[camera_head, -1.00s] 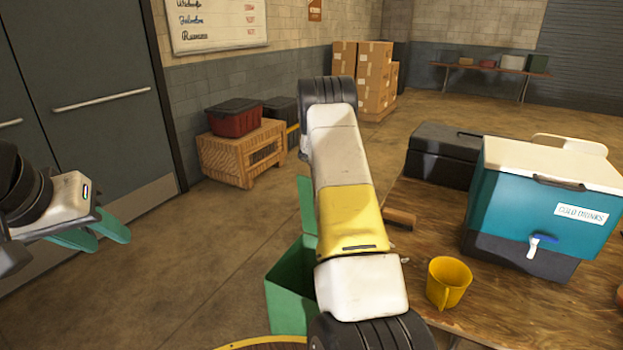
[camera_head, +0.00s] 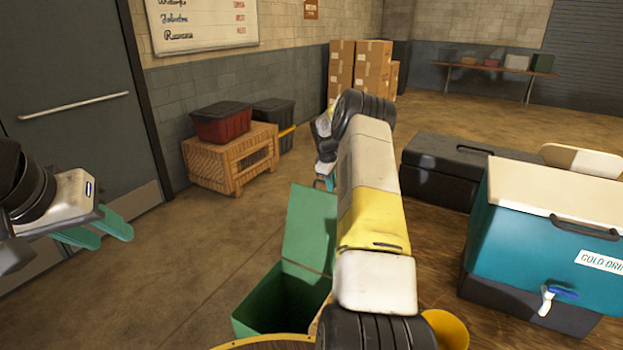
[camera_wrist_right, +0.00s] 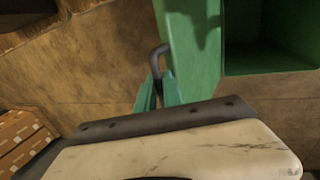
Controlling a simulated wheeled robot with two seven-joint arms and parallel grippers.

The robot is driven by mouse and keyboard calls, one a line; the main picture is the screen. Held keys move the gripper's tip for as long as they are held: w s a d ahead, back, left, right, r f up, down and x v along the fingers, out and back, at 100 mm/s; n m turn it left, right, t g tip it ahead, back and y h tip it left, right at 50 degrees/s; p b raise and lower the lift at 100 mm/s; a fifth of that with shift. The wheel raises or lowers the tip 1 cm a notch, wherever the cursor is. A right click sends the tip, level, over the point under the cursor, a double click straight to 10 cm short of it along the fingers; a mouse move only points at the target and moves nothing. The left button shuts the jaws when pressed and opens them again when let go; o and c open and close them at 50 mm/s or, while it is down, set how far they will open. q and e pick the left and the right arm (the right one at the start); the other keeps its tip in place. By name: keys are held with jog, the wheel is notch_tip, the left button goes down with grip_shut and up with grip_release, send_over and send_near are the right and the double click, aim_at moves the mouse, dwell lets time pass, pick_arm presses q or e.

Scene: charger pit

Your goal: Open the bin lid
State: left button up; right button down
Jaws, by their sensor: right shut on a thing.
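The green bin (camera_head: 258,307) stands on the floor at the lower middle of the head view, partly behind my right arm. Its green lid (camera_head: 309,228) stands up from the far side, and the dark inside shows. In the right wrist view, the lid (camera_wrist_right: 195,50) is beside the bin's opening (camera_wrist_right: 270,62). My right gripper (camera_wrist_right: 160,92) is shut on the lid's dark handle (camera_wrist_right: 156,62); its fingers are mostly hidden by my arm in the head view. My left gripper (camera_head: 105,232) is empty, with its fingers apart, at the left.
A wooden table at the right holds a teal cooler (camera_head: 540,235), a black case (camera_head: 440,165) and a yellow mug (camera_head: 447,330). A wooden crate (camera_head: 215,165) with a red tub stands by the wall. Floor left of the bin is clear.

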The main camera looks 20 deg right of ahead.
jog(key=shift+s+f, duration=0.2)
jog(key=shift+f, duration=0.25)
jog(key=c, duration=1.5)
grip_release()
jog(key=shift+r, duration=0.1)
jog(key=w+v, duration=0.1)
jog(key=v, duration=0.7)
jog(key=shift+s+r, duration=0.2)
jog(key=shift+r, duration=0.1)
jog(key=shift+d, duration=0.15)
